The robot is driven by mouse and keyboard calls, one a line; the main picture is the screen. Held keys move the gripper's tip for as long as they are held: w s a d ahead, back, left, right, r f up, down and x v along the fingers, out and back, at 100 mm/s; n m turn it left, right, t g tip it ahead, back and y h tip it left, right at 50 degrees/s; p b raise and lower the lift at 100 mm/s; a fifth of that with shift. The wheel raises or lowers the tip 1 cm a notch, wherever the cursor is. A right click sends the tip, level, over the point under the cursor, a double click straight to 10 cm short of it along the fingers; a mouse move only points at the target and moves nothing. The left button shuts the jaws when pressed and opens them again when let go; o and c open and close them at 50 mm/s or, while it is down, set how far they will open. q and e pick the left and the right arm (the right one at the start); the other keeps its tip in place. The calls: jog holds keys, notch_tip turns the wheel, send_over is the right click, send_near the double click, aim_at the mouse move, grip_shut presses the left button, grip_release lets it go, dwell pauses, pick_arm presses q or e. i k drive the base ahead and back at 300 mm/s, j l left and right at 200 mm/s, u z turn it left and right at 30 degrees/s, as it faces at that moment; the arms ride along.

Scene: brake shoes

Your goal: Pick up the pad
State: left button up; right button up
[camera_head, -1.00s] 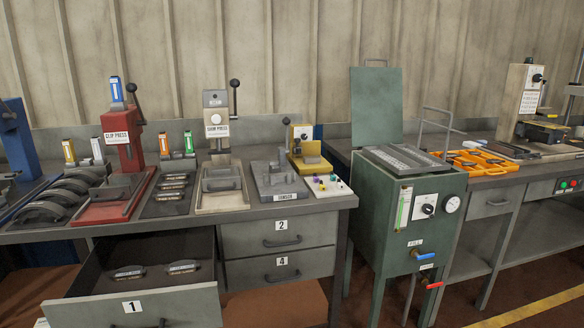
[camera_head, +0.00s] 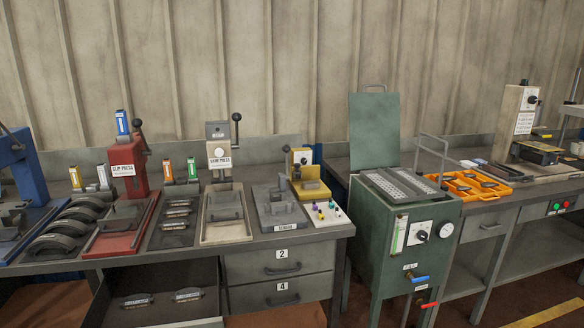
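Two dark pads lie in the open drawer (camera_head: 106,308) at the lower left, a left pad (camera_head: 137,300) and a right pad (camera_head: 188,296), each with a pale label strip. Several similar small dark pieces lie in a column on a dark tray (camera_head: 172,238) on the bench top. Larger curved dark shoes (camera_head: 58,243) stand in a row left of the red press. Neither of my grippers shows in the head view.
A red clip press (camera_head: 125,185), a grey-white press (camera_head: 222,170) and a yellow fixture (camera_head: 308,182) stand on the bench (camera_head: 300,243). A green tank (camera_head: 390,240) with its lid raised stands to the right. An orange tray (camera_head: 505,178) sits on the far bench. Closed drawers are below.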

aim_at(188, 294)
jog(key=i+u, duration=0.25)
jog(key=u, duration=0.25)
jog(key=i+u, duration=0.25)
jog(key=u, duration=0.2)
